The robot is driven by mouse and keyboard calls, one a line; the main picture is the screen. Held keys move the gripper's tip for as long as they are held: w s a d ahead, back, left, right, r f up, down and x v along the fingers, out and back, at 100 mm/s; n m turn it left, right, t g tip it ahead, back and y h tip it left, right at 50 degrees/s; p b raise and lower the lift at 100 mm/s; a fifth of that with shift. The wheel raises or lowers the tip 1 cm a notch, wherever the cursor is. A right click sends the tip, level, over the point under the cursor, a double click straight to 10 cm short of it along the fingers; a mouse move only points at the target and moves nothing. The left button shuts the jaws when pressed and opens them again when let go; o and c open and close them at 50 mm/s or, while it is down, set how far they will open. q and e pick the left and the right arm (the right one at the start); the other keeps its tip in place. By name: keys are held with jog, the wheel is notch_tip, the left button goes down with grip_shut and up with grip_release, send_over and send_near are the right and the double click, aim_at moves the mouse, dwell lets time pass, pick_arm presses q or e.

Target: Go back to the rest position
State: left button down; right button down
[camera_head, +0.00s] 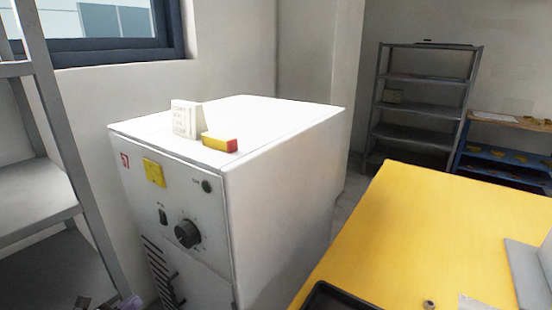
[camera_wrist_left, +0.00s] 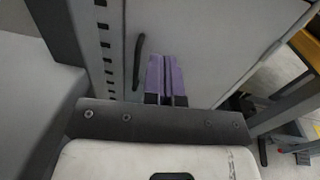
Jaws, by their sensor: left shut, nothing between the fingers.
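My left gripper (camera_head: 128,303) just shows at the bottom edge of the head view, low in front of the white cabinet (camera_head: 285,185). In the left wrist view, its two purple fingers (camera_wrist_left: 166,62) are together with nothing between them. They point toward the front of the white cabinet (camera_wrist_left: 200,40), beside a black handle (camera_wrist_left: 138,60). I cannot tell the exact gap to the cabinet. My right gripper is in neither view.
A grey shelf rack (camera_head: 35,185) stands close at the left. A yellow table (camera_head: 420,225) with a black tray (camera_head: 335,298) is at the right. A white block (camera_head: 185,118) and a yellow-red block (camera_head: 219,143) rest on the cabinet. Metal shelves (camera_head: 415,130) stand behind.

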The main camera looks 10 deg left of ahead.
pick_arm(q)
jog(key=s+d+r+n+t+y+p, duration=0.25)
jog(key=d+r+n+y+p, duration=0.2)
jog(key=n, duration=0.45)
jog(key=s+d+r+n+g+p, duration=0.2)
jog(key=s+d+n+g+p, duration=0.45)
jog(key=s+n, duration=0.4)
jog(key=s+d+r+n+g+p, duration=0.2)
jog(key=s+d+n+g+p, duration=0.4)
jog(key=s+n, duration=0.4)
jog(key=s+d+r+n+g+p, duration=0.2)
jog(key=s+d+n+g+p, duration=0.2)
jog(key=s+d+n+p, duration=0.55)
notch_tip(320, 180, up, 36)
jog(key=s+a+m+p, duration=0.1)
jog(key=s+a+p, duration=0.1)
jog(key=p, duration=3.1)
jog(key=shift+a+r+m+y, duration=0.15)
jog(key=shift+a+m+y, duration=0.2)
jog(key=shift+y, duration=0.1)
